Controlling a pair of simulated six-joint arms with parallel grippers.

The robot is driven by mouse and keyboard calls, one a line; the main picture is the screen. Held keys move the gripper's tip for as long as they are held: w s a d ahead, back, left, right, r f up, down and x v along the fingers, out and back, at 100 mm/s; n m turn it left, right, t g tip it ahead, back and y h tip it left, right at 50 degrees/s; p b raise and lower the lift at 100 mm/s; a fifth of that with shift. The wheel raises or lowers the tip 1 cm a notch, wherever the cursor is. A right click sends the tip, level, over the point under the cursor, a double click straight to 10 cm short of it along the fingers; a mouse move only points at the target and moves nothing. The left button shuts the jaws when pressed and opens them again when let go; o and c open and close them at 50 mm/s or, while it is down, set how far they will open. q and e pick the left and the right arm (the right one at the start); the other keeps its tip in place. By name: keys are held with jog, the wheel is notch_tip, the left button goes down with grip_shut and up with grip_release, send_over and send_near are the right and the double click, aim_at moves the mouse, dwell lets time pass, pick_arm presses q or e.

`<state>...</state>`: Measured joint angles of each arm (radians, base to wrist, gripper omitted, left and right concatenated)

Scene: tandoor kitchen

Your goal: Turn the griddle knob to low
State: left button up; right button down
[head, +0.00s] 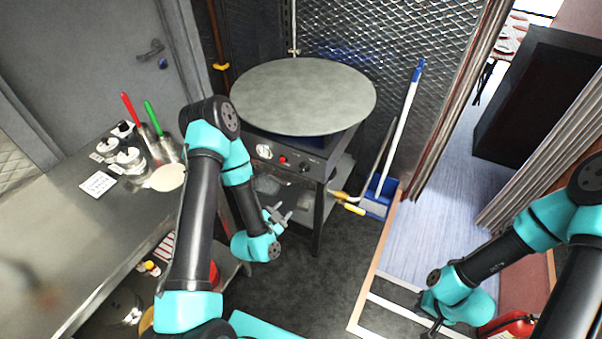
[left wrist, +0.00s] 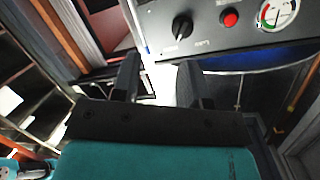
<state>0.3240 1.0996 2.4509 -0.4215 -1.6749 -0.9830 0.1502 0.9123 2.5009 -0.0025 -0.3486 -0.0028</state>
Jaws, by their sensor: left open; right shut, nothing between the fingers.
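The griddle (head: 303,96) is a large round grey plate on a dark stand. Its front panel carries a black knob (head: 304,167), a red button (head: 283,159) and a dial gauge (head: 264,151). My left gripper (head: 277,214) is open and empty, below and in front of the panel, apart from the knob. Its two fingers (left wrist: 157,80) show below the knob. My right gripper (head: 434,326) is shut and empty at the lower right.
A steel counter (head: 70,235) on the left holds jars, red- and green-handled tools and a pale round disc (head: 168,177). A blue dustpan (head: 378,193) and broom stand right of the griddle. A red extinguisher (head: 508,325) is near my right arm. The floor before the griddle is clear.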

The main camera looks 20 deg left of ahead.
aim_at(302, 171)
pick_arm(q)
jog(key=shift+w+a+r+m+t+y, duration=0.1)
jog(key=shift+a+r+m+t+y, duration=0.1)
jog(key=shift+a+r+t, duration=0.3)
jog(key=shift+a+r+m+t+y, duration=0.2)
jog(key=shift+a+r+t, duration=0.05)
jog(key=shift+r+t, duration=0.4)
jog(key=w, duration=0.5)
jog(key=w+d, duration=0.1)
jog(key=w, duration=0.5)
jog(key=w+d, duration=0.1)
jog(key=w, duration=0.5)
jog(key=shift+w, duration=0.15)
grip_shut()
